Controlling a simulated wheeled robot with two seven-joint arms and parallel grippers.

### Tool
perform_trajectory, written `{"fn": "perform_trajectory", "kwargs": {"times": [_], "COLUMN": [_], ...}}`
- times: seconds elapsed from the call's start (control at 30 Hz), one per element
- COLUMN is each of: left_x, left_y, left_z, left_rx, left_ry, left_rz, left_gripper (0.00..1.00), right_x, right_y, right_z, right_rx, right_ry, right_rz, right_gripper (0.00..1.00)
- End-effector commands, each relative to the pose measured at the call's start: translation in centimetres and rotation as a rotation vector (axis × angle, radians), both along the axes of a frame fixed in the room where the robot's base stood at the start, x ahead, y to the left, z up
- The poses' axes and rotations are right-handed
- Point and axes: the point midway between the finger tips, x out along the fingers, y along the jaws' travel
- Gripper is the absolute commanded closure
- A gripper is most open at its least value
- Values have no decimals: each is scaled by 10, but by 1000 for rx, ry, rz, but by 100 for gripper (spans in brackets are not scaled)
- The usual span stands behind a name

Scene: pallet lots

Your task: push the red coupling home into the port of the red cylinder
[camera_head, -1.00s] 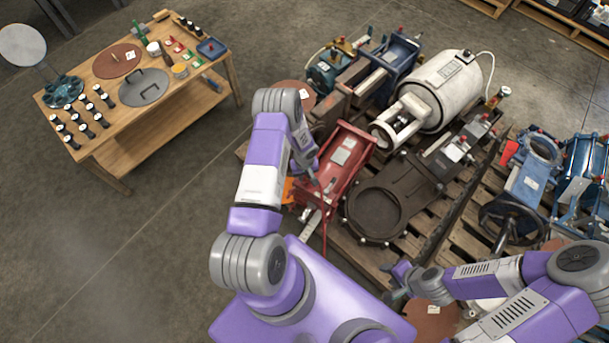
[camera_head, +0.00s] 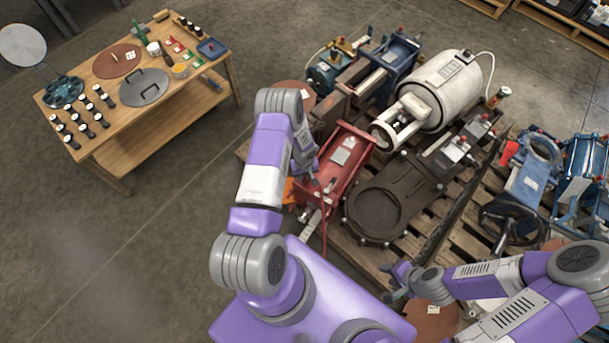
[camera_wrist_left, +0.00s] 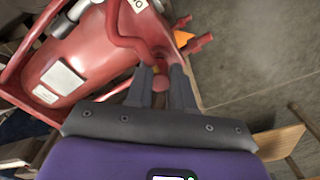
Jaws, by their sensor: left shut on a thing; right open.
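The red cylinder (camera_head: 345,160) lies on the pallet at mid-picture in the head view. It also fills the upper left of the left wrist view (camera_wrist_left: 85,60), with a pale label on its side. My left gripper (camera_wrist_left: 161,82) is shut on the red coupling (camera_wrist_left: 161,84), whose rounded end shows between the dark fingers. The coupling is close by the cylinder's side, beside a curved red hose (camera_wrist_left: 122,35). The port is not clearly visible, and I cannot tell whether the coupling touches it. My right gripper (camera_head: 396,283) is open and empty near the pallet's front edge.
A dark flanged valve (camera_head: 385,208) lies right of the red cylinder, and a white cylinder (camera_head: 435,90) lies behind. A handwheel (camera_head: 512,222) and blue cylinders stand at right. A wooden bench (camera_head: 160,110) stands at upper left, with clear floor before it.

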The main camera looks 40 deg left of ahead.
Motion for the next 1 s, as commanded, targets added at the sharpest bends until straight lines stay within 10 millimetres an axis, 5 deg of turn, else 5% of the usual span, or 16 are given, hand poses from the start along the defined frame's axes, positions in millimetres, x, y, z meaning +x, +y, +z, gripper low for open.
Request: {"fn": "perform_trajectory", "kwargs": {"times": [0.53, 0.57, 0.73, 1.0], "left_x": [0, 0, 0, 0], "left_y": [0, 0, 0, 0], "left_z": [-11, -11, -10, -10], "left_rx": [0, 0, 0, 0], "left_ry": [0, 0, 0, 0], "left_rz": [1, 1, 0, 0], "left_gripper": [100, 76, 50, 48], "right_x": [0, 0, 0, 0], "right_y": [0, 0, 0, 0], "right_z": [0, 0, 0, 0], "right_rx": [0, 0, 0, 0], "right_ry": [0, 0, 0, 0], "right_rz": [0, 0, 0, 0], "right_gripper": [57, 57, 57, 57]}}
